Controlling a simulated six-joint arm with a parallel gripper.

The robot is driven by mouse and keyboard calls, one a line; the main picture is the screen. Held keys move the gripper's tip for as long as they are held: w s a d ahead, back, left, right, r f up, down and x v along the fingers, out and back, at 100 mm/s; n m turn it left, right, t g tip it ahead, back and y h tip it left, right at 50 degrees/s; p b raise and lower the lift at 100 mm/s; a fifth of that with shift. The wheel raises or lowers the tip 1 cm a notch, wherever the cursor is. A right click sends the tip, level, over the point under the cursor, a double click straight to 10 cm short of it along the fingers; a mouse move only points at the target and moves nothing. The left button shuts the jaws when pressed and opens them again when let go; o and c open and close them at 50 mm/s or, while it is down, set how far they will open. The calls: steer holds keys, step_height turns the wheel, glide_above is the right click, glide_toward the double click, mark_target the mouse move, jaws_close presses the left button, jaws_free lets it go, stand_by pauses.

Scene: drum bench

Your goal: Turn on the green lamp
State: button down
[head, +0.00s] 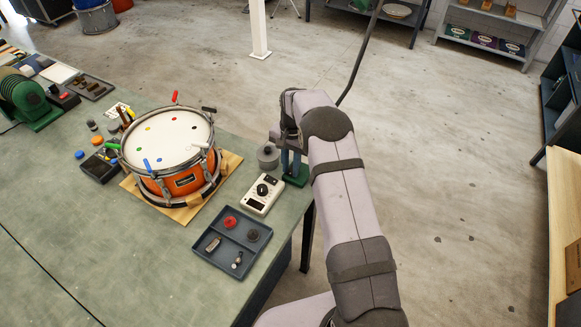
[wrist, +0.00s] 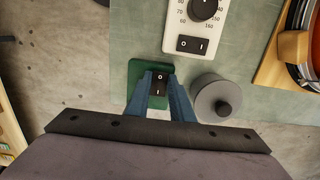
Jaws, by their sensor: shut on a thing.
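A green base (head: 301,177) sits at the right edge of the bench, partly hidden by my arm. In the wrist view the green base (wrist: 136,72) carries a black rocker switch (wrist: 159,84) marked O and I. My gripper (wrist: 160,80) has its two blue fingers around this switch, one on each side, and is shut on it. In the head view my gripper (head: 291,168) is low over the green base. No lamp head or light shows clearly, so I cannot tell whether the lamp is lit.
A grey knobbed cylinder (wrist: 217,101) stands close beside my fingers. A white dial box (head: 263,194) with its own switch is near. An orange drum (head: 183,181) stands on a wooden board. A dark tray (head: 211,256) holds small parts. A green machine (head: 27,99) stands far left.

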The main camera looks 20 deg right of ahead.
steer(key=shift+w+d+r+g+y, duration=0.1)
steer(key=shift+w+d+g+y, duration=0.05)
steer(key=shift+g+y, duration=0.15)
steer(key=c, duration=1.6)
jaws_free()
steer(key=shift+o, duration=0.2)
step_height(320, 180, up, 7)
steer(key=b, duration=0.3)
steer(key=shift+w+d+r, duration=0.15)
steer(key=shift+w+d, duration=0.15)
steer(key=shift+d, duration=0.05)
